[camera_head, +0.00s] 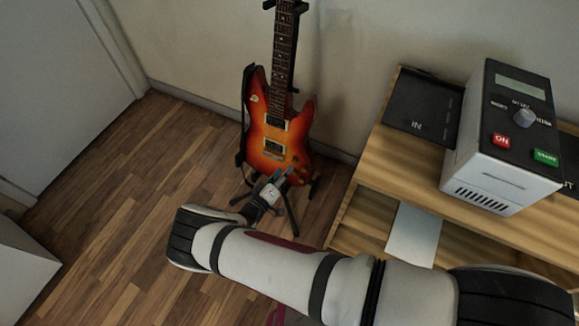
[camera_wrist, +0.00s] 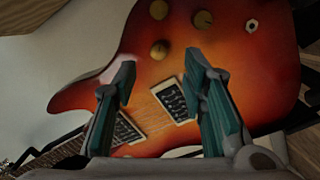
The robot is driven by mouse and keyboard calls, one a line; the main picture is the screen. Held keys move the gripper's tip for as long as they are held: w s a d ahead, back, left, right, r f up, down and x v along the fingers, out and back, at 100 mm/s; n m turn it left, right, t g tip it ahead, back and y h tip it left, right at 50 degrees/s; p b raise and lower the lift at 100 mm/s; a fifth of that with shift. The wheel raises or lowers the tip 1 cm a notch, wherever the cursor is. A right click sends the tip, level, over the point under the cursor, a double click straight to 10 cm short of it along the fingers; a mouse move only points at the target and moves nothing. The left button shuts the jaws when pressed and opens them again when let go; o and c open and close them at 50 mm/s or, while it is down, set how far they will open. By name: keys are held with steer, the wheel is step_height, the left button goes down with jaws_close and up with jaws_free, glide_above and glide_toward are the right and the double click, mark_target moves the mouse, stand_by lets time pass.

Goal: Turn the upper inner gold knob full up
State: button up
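A sunburst electric guitar (camera_head: 302,128) stands on a stand against the wall in the head view. Its body (camera_wrist: 240,70) fills most of the wrist view. Three gold knobs show there: one near the top edge (camera_wrist: 158,9), one to its right (camera_wrist: 203,19), and one lower (camera_wrist: 159,49), closest to my fingertips. Which way the knobs are turned is too small to tell. My gripper (camera_wrist: 160,66) is open and empty, its two fingers spread in front of the pickups and below the lower knob. In the head view my gripper (camera_head: 277,178) is at the guitar's lower body; contact cannot be told.
A silver jack socket (camera_wrist: 252,26) sits right of the knobs. A wooden desk (camera_head: 372,188) with a grey machine (camera_head: 500,140) and a black tray (camera_head: 421,106) stands to the right. The wood floor (camera_head: 110,200) left of the guitar is clear.

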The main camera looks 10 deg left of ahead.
steer(key=v, duration=0.6)
steer(key=shift+s, duration=0.25)
steer(key=shift+a, duration=0.1)
steer(key=shift+r, duration=0.1)
